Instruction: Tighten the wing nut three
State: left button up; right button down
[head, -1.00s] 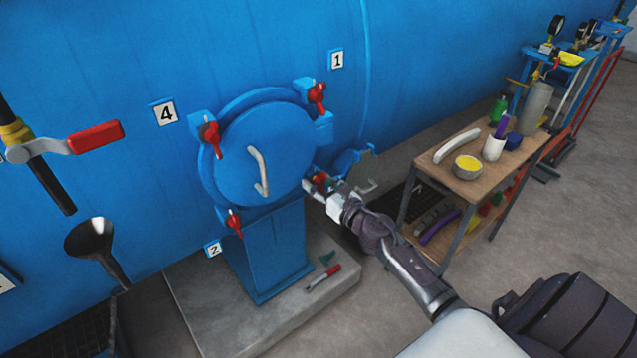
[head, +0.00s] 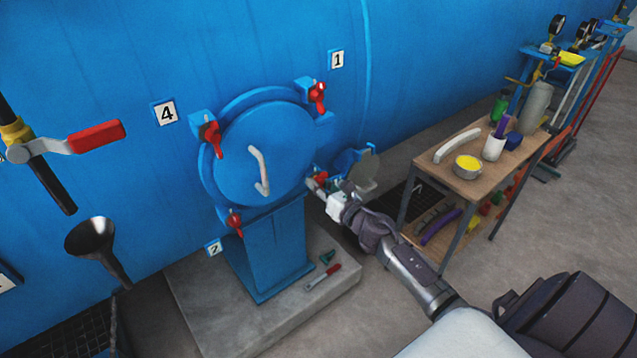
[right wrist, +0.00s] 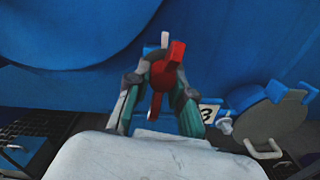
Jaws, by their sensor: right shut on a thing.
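The round blue door (head: 235,165) is closed against the blue vessel, with a pale handle (head: 261,172). Wing nut three (head: 320,177) is red, at the door's lower right. In the right wrist view the wing nut (right wrist: 161,72) stands between both fingertips, one wing pointing up and one down, next to the number 3 label (right wrist: 208,113). My right gripper (head: 318,186) is shut on it; the gripper (right wrist: 160,98) partly hides its lower part. Other red wing nuts show at upper right (head: 317,98), upper left (head: 212,138) and lower left (head: 235,222). My left gripper is out of view.
A grey disc (head: 362,171) sits close right of my right gripper. A wooden cart (head: 440,176) with a bowl (head: 468,168) and bottles stands further right. A red-handled tool (head: 324,277) lies on the concrete plinth (head: 210,310). A red-handled lever (head: 95,137) and funnel (head: 90,240) are at left.

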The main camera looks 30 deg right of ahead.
jog(key=m, duration=0.4)
jog(key=shift+a+r, duration=0.1)
jog(key=m+p, duration=0.1)
jog(key=m, duration=0.4)
jog(key=shift+a+r, duration=0.1)
jog(key=shift+r, duration=0.05)
jog(key=m+p, duration=0.1)
jog(key=m, duration=0.3)
jog(key=shift+r+m+p, duration=0.15)
jog(key=shift+m+p, duration=0.15)
jog(key=m+p, duration=0.1)
jog(key=m, duration=0.3)
jog(key=shift+r, duration=0.15)
jog(key=m+p, duration=0.1)
jog(key=m, duration=0.4)
jog(key=shift+r+p, duration=0.1)
jog(key=shift+p, duration=0.3)
jog(key=m, duration=0.3)
jog(key=shift+m+p, duration=0.3)
jog(key=shift+p, duration=0.1)
jog(key=m, duration=0.3)
jog(key=shift+d+r+m+p, duration=0.1)
jog(key=shift+d+m+p, duration=0.1)
jog(key=shift+m+p, duration=0.1)
jog(key=shift+d+m, duration=0.1)
jog(key=shift+m, duration=1.6)
